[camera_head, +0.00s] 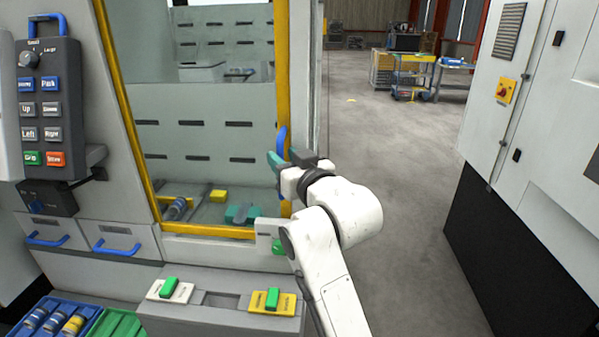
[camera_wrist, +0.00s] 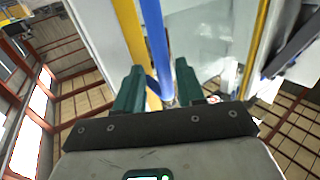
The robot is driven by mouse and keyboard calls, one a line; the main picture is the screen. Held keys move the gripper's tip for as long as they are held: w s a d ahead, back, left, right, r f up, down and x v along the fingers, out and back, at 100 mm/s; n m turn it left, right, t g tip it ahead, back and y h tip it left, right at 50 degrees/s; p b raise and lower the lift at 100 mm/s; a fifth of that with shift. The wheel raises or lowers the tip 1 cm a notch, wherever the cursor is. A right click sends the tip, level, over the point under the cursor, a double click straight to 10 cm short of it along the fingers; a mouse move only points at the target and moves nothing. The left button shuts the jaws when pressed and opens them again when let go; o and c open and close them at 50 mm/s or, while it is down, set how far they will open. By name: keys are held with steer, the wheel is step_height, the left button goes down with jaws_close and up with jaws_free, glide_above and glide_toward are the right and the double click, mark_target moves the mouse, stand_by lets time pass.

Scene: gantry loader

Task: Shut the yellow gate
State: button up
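The yellow gate (camera_head: 284,70) is a clear panel in a yellow frame on the front of the machine. I cannot tell whether it stands fully shut. Its blue upright handle (camera_head: 282,144) is on the right frame post. My gripper (camera_head: 287,158) is at this handle, with its teal fingers around the lower part. In the wrist view the blue handle (camera_wrist: 157,45) runs down between the two teal fingers of my gripper (camera_wrist: 160,85). The fingers are apart, and a small gap shows beside the handle. The yellow post (camera_wrist: 130,35) is just left of it.
A control panel (camera_head: 50,105) with buttons is at the left. A ledge with two green switches (camera_head: 272,298) is below the gate. Blue and green trays (camera_head: 118,324) stand at lower left. A white cabinet (camera_head: 545,90) is at the right. The grey floor between is clear.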

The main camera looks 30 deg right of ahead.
steer(key=s+b, duration=0.1)
steer(key=s, duration=0.8)
steer(key=shift+s+a+b, duration=0.15)
steer(key=shift+s+b, duration=0.05)
steer(key=shift+b, duration=0.1)
steer(key=shift+f, duration=0.15)
steer(key=s+f+g, duration=0.3)
steer(key=s+f, duration=0.1)
steer(key=f, duration=0.5)
steer(key=s+f+g, duration=0.3)
steer(key=s+f, duration=0.1)
steer(key=f, duration=0.5)
steer(key=s+f+g, duration=0.3)
steer(key=s+f, duration=0.1)
steer(key=f, duration=0.5)
steer(key=s+f+g, duration=0.4)
steer(key=s+f, duration=0.3)
steer(key=s, duration=0.3)
steer(key=s+f+g, duration=0.4)
steer(key=s+f, duration=0.3)
steer(key=s, duration=0.4)
steer(key=shift+d, duration=0.25)
steer(key=shift+w+a, duration=0.1)
